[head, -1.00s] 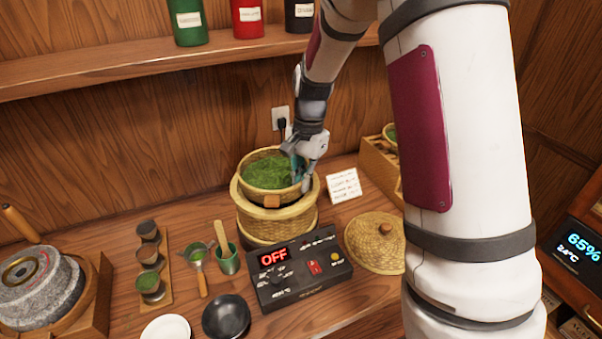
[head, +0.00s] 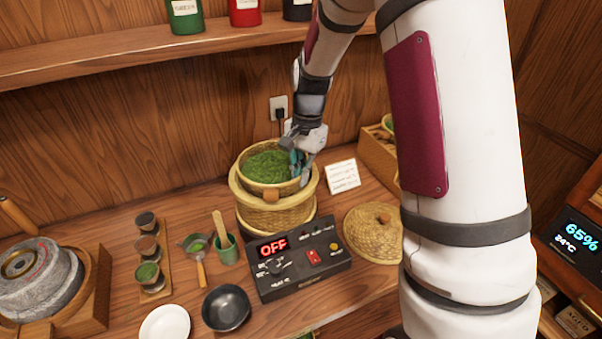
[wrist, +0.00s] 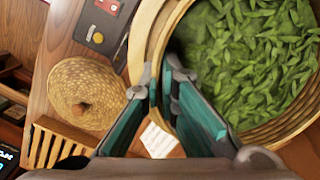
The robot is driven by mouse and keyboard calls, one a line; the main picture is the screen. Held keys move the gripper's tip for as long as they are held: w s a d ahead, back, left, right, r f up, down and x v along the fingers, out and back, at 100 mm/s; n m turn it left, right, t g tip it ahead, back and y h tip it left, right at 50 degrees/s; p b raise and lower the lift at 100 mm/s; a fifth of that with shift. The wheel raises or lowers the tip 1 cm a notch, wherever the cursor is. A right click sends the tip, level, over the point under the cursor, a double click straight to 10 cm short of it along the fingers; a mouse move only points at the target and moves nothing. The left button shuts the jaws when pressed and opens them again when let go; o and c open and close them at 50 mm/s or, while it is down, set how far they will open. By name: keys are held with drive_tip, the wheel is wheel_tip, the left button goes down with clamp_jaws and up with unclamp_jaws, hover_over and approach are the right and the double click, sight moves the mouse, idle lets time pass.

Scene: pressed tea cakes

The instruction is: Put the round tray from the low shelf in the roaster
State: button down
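The round tray (head: 240,168), a woven basket heaped with green leaves, sits at the top of the roaster (head: 252,215), a round wicker drum with a pale ring. In the head view it looks level and roughly centred within the ring. Whether it rests fully on its seat is hidden. My gripper (head: 300,172) is at the tray's right rim, one finger inside and one outside. In the wrist view the gripper (wrist: 157,78) has its tips close together around the rim, beside the leaves of the tray (wrist: 285,135). The control box (head: 300,265) reads OFF.
A woven lid (head: 372,235) lies right of the roaster, with a wooden crate (head: 378,160) behind it. A white card (head: 343,176) stands near. Cups, a strainer, a black bowl (head: 226,308) and a stone mill (head: 40,285) crowd the left. A shelf (head: 120,68) runs above.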

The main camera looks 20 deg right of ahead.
drive_tip(key=shift+f, duration=0.25)
drive_tip(key=c, duration=1.7)
unclamp_jaws()
wheel_tip(320, 180, up, 11)
drive_tip(key=d, duration=0.1)
drive_tip(key=s+a+r+n+t, duration=0.3)
drive_tip(key=s+r+n, duration=0.2)
drive_tip(key=s+r, duration=0.5)
drive_tip(key=s+a+n+t, duration=0.1)
drive_tip(key=s+n, duration=0.1)
drive_tip(key=s, duration=0.2)
drive_tip(key=s+n+t+h, duration=0.1)
drive_tip(key=s+n, duration=0.1)
drive_tip(key=s, duration=0.3)
drive_tip(key=s+a+n+t, duration=0.1)
drive_tip(key=s+n, duration=0.1)
drive_tip(key=s, duration=0.2)
drive_tip(key=shift+s+a+r+n, duration=0.35)
drive_tip(key=shift+n, duration=0.05)
